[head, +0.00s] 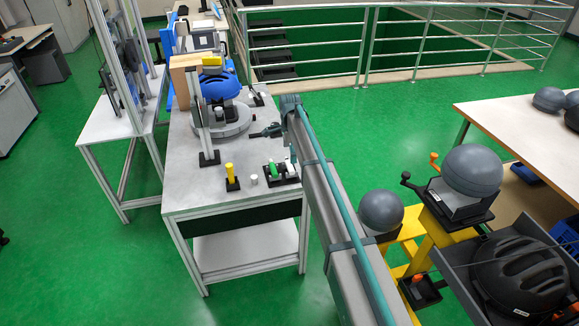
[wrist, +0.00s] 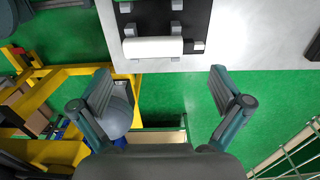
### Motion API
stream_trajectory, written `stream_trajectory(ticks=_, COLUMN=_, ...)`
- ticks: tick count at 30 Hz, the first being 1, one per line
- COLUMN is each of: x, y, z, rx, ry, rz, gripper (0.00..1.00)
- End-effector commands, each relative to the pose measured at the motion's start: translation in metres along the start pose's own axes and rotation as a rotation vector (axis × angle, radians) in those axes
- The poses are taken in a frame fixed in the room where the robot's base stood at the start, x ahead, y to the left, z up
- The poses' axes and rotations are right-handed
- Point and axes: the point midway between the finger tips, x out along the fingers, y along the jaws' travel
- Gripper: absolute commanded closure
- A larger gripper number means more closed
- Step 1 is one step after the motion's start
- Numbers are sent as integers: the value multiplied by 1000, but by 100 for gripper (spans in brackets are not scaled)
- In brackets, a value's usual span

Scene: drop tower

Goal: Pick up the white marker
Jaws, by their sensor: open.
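The white marker (wrist: 153,47) lies on its side across a black holder (wrist: 200,18) with grey lugs, at the table's edge in the wrist view. In the head view the holder (head: 283,178) is at the table's near right corner, close to my arm, with a green marker (head: 272,168) on it. My gripper (wrist: 160,82) is open and empty. Its two fingers are spread wide, and the white marker appears beyond them, toward the top of the wrist view, apart from both. My arm mostly hides the gripper in the head view.
A yellow marker (head: 230,172) stands in a black base and a small white cylinder (head: 254,180) stands beside the holder. A blue helmet (head: 220,86) sits farther back on the table. A yellow stand (head: 428,232) with grey head forms is right of my arm.

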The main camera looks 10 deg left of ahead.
Motion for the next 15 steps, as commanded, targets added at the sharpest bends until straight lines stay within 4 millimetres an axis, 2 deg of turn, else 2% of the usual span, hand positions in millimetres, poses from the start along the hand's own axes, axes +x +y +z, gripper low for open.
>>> stream_trajectory(ticks=5, x=12, y=1, z=0, rx=0, ry=0, rz=1, gripper=0)
stream_trajectory(ticks=12, x=44, y=2, z=-1, rx=-1, ry=0, rz=2, gripper=0)
stream_trajectory(ticks=15, x=50, y=2, z=-1, rx=-1, ry=0, rz=0, gripper=0)
